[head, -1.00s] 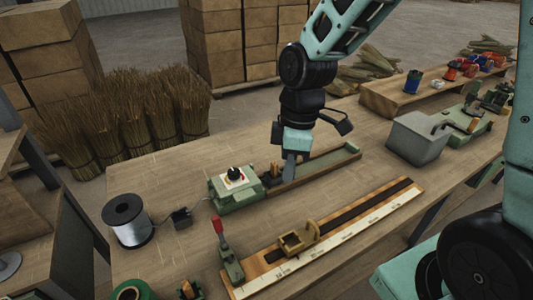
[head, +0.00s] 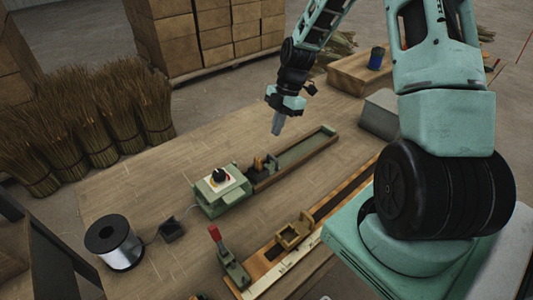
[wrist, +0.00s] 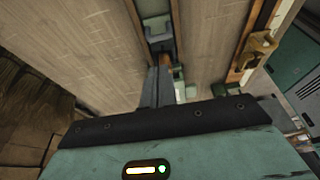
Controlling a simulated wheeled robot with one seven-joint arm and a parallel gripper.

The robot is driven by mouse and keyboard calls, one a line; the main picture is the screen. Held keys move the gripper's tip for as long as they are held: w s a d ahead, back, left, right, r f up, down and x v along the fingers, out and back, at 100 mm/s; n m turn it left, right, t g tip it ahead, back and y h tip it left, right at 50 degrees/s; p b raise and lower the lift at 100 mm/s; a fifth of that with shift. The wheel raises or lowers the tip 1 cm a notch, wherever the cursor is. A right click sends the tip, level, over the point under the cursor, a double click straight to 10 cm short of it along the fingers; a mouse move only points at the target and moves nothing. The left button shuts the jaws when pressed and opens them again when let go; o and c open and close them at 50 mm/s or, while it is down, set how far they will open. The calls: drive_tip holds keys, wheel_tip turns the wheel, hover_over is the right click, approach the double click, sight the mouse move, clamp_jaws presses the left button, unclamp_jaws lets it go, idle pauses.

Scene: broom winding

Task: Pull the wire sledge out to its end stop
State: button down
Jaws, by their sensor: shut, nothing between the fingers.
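The small wire sledge (head: 262,165), with a brown upright and dark posts, sits on the long green rail trough (head: 305,148). It is at the near end, beside the green box with a knob (head: 220,188). The rail runs away to the upper right and its far part is empty. My gripper (head: 277,130) is shut and empty, pointing down, above and apart from the sledge in the head view. In the wrist view my shut fingers (wrist: 157,88) cover part of the rail and hide what lies directly beneath them.
A wire spool (head: 114,243) and a small black block (head: 171,229) stand left of the box. In front lie a red-handled lever (head: 226,252) and a wooden scale with a brass-coloured slide (head: 294,231). A grey box (head: 380,114) stands beyond the rail's far end.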

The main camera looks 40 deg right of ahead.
sight(269, 154)
drive_tip(key=p+x, duration=0.2)
drive_tip(key=x, duration=0.8)
idle(0.3)
drive_tip(key=d+b, duration=0.1)
drive_tip(key=d, duration=0.7)
drive_tip(key=d+b, duration=0.1)
drive_tip(key=d, duration=0.8)
drive_tip(key=d+b, duration=0.1)
drive_tip(key=d, duration=0.7)
drive_tip(key=shift+w+d+f, duration=0.1)
drive_tip(key=shift+w+d, duration=0.1)
drive_tip(key=shift+w, duration=0.2)
drive_tip(key=shift+d+b, duration=0.3)
drive_tip(key=shift+d, duration=0.4)
